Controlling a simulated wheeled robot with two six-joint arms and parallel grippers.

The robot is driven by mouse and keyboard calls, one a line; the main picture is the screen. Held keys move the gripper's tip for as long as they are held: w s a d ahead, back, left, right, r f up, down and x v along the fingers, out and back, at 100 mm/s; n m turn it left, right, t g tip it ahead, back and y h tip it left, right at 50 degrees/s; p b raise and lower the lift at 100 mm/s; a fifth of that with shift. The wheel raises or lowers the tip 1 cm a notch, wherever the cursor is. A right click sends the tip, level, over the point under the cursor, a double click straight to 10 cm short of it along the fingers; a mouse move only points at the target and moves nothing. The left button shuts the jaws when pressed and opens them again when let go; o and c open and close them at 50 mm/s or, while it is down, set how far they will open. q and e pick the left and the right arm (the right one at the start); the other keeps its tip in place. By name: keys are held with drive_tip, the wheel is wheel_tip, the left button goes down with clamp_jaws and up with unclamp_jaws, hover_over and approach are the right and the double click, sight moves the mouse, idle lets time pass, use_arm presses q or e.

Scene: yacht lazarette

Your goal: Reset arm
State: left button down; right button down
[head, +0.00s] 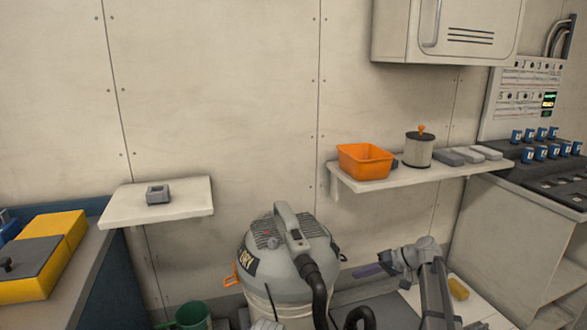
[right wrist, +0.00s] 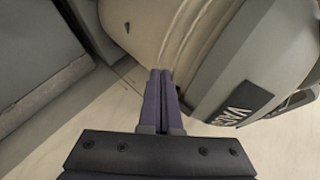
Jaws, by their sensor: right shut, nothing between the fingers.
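My right gripper (head: 367,270) has dark purple fingers and points left, just right of the grey shop vacuum (head: 262,262). In the right wrist view the two fingers (right wrist: 161,74) lie together, shut, with nothing between them. Beyond the fingertips the vacuum's pale drum and grey side with a dark lettered label (right wrist: 242,104) show close by; I cannot tell the exact gap. My right arm (head: 432,280) comes up from the lower edge. My left gripper does not show.
A right shelf (head: 400,178) carries an orange bin (head: 365,162), a filter canister (head: 418,150) and grey blocks. A left shelf (head: 180,208) holds a small grey box (head: 158,194). A black hose (head: 318,290), green bucket (head: 193,316) and yellow sponge (head: 458,288) are low down.

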drive_tip(key=s+a+f+n+g+h, duration=0.1)
drive_tip(key=s+a+f+g+h, duration=0.15)
drive_tip(key=s+a, duration=0.45)
drive_tip(key=s+a+f+n+g+h, duration=0.1)
drive_tip(key=s+a+f+h, duration=0.15)
drive_tip(key=s+a, duration=0.5)
drive_tip(key=s+a+f+n+h, duration=0.1)
drive_tip(key=s+f+h, duration=0.15)
drive_tip(key=s, duration=0.65)
drive_tip(key=s+a+f+n+h, duration=0.15)
drive_tip(key=s+h, duration=0.25)
drive_tip(key=s, duration=0.5)
wheel_tip(320, 180, up, 29)
drive_tip(key=p, duration=2.8)
drive_tip(key=shift+a+r+g+p, duration=0.15)
drive_tip(key=shift+a+g+p, duration=0.05)
drive_tip(key=shift+g+p, duration=0.2)
drive_tip(key=shift+y, duration=0.25)
